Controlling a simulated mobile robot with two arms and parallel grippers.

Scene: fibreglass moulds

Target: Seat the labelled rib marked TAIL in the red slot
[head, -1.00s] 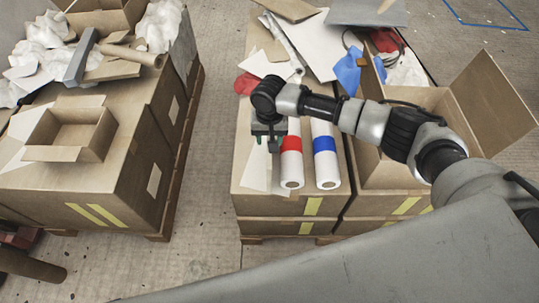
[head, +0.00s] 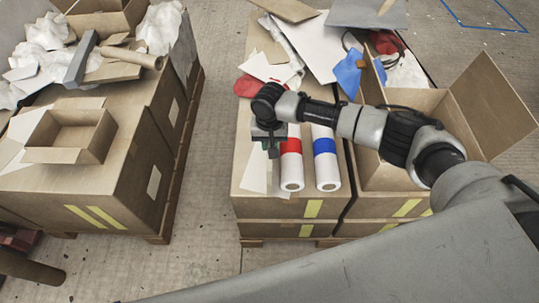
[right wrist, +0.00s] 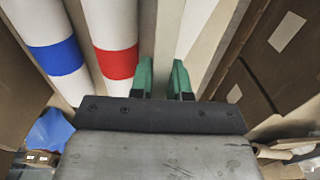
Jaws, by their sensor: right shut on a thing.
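My right gripper (head: 271,151) hangs over the near part of the middle carton stack, just left of a white roll with a red band (head: 291,148). The right wrist view shows its green fingertips (right wrist: 163,78) close together, shut on a thin pale strip (right wrist: 165,40) that runs away between them. The strip's far end and any marking on it cannot be made out. The red band (right wrist: 116,64) lies beside the fingers in that view. No TAIL label and no clear red slot can be read. My left gripper is not in view.
A blue-banded white roll (head: 326,150) lies right of the red-banded one. Pale sheets (head: 253,178) lie at left. An open carton (head: 478,95) stands right, and another carton stack (head: 125,180) stands left across a floor gap (head: 212,130).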

